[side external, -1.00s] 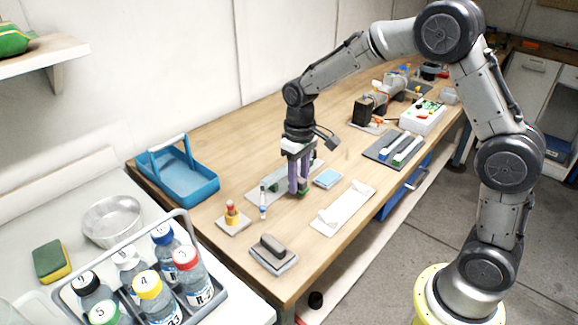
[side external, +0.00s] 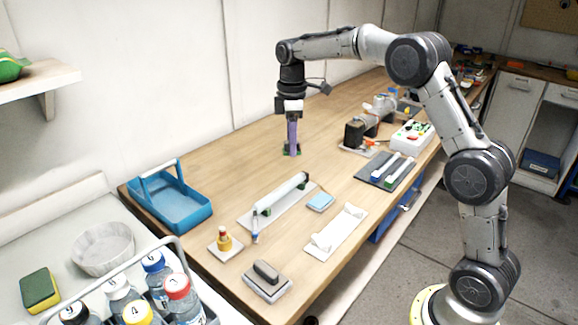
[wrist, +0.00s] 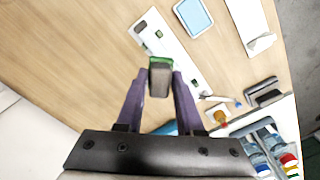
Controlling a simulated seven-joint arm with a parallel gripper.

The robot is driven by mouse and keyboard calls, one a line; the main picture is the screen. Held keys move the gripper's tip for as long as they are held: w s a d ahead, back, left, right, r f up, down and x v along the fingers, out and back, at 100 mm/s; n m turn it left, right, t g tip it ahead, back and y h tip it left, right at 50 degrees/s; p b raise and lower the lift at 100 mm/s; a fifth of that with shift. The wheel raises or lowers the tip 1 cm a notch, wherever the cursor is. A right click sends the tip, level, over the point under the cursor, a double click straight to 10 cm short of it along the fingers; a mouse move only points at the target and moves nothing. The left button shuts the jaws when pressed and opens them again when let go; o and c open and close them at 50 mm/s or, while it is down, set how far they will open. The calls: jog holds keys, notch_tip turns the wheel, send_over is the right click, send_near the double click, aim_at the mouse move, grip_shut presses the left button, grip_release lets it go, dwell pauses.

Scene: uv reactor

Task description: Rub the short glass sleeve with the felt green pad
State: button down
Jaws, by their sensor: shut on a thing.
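My gripper (side external: 292,151) has purple fingers and hangs above the table behind the sleeve's plate. It is shut on the felt green pad (wrist: 160,76), a grey block with a green layer, which shows between the fingertips in the wrist view. A pale glass sleeve (side external: 284,192) lies across green supports on a light plate (side external: 246,224). The pad and sleeve are apart. The plate also shows in the wrist view (wrist: 148,24), partly hidden by my gripper; the sleeve is hard to make out there.
A blue square pad (side external: 320,201), a white cradle (side external: 337,232), a small bottle (side external: 255,228), a yellow-and-red piece (side external: 224,239) and a grey block (side external: 267,275) stand around the plate. A blue tray (side external: 175,205) is left. A dark mat (side external: 376,175) holds tubes.

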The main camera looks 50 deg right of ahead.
jog(key=shift+d+f, duration=0.25)
jog(key=shift+d, duration=0.3)
send_over(295, 177)
jog(key=shift+a+f, duration=0.15)
jog(key=shift+f, duration=1.4)
jog(key=shift+a+f, duration=0.1)
jog(key=shift+f, duration=1.4)
jog(key=shift+a+f, duration=0.2)
jog(key=shift+f, duration=0.8)
jog(key=shift+a, duration=5.3)
jog(key=shift+d, duration=5.65)
jog(key=shift+a+r, duration=0.15)
jog(key=shift+r, duration=4)
